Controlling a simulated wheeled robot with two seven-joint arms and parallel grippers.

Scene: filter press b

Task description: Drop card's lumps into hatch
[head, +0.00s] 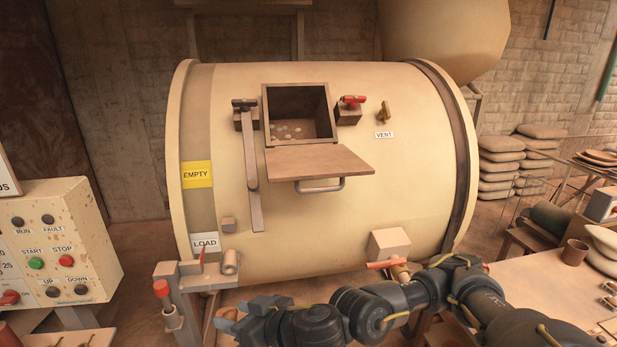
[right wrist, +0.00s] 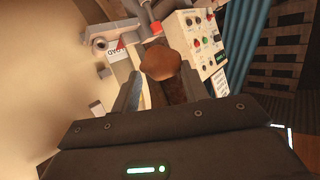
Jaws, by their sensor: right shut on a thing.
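The hatch (head: 299,115) in the cream drum (head: 400,130) is open, and its lid (head: 320,162) is folded down in front as a shelf. Several small pale bits lie inside the hatch. A white LOAD card (head: 204,241) is on the drum's lower left; it also shows in the right wrist view (right wrist: 118,57). My right gripper (head: 228,320) is low in front of the drum, below the hatch. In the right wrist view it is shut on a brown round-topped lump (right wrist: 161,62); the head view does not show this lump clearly. My left gripper is out of view.
A lever bar (head: 253,175) and a red-handled valve (head: 350,108) flank the hatch. A red-knobbed lever (head: 163,295) stands left of my right gripper. A control box (head: 55,245) is at the left. A wooden table (head: 550,290) with a cup (head: 574,252) is at the right.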

